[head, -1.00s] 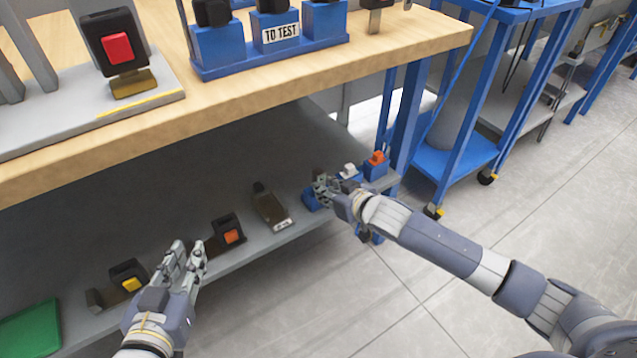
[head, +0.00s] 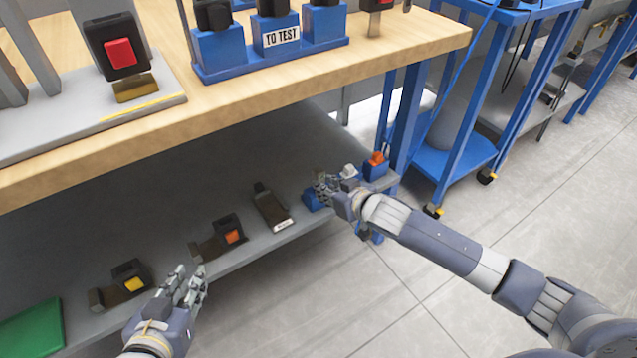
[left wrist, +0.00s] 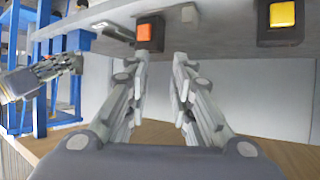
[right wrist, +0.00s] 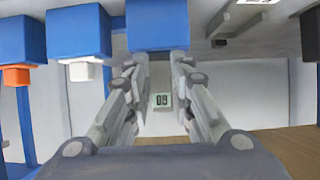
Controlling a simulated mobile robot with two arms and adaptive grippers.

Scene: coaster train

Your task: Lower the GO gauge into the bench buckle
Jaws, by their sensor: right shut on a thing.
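The bench buckle (head: 120,52), black with a red button, stands on a grey plate on the bench top at the upper left of the head view. My right gripper (head: 326,184) is at the lower shelf's right end, over the leftmost blue block (head: 316,200). In the right wrist view, its fingers (right wrist: 158,62) are shut on a small pale-green tagged piece (right wrist: 161,100), which looks like the GO gauge; its lettering appears inverted. Whether it is clear of the block is hidden. My left gripper (head: 186,282) is open and empty before the shelf edge.
Blue blocks with a white knob (head: 348,170) and an orange knob (head: 376,158) stand beside my right gripper. Several buckles, one orange-buttoned (head: 231,236), one yellow-buttoned (head: 133,284), lie along the shelf. A blue TO TEST rack (head: 270,62) stands on the bench. A bench leg (head: 408,115) is close right.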

